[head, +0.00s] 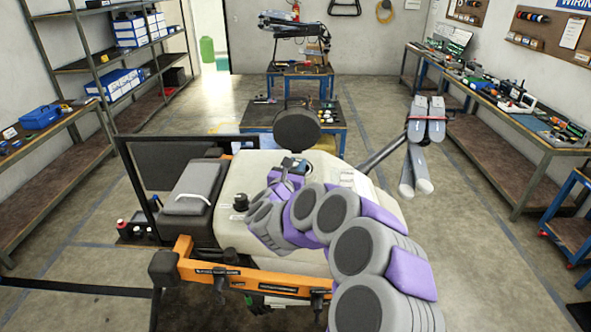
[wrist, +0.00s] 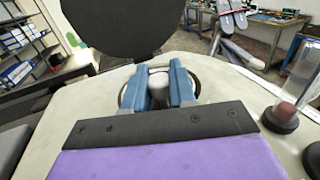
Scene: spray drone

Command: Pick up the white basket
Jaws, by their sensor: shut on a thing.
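In the wrist view, a small white rounded part (wrist: 158,82), which looks like the white basket, sits between the two blue fingers of my gripper (wrist: 160,92). My gripper is shut on it. A dark ring around it looks like the rim of a round opening in the drone's pale tank (wrist: 225,75). I cannot tell how far the basket is out of that opening. In the head view, my gripper (head: 292,166) is low over the tank top (head: 235,180), and the basket cannot be made out there.
A black round lid (head: 297,128) stands up just behind the opening. A clear cylinder with a dark base (wrist: 290,100) is at the right in the wrist view. Folded grey drone arms (head: 425,130) rise at the right. A blue cart (head: 255,115) stands behind.

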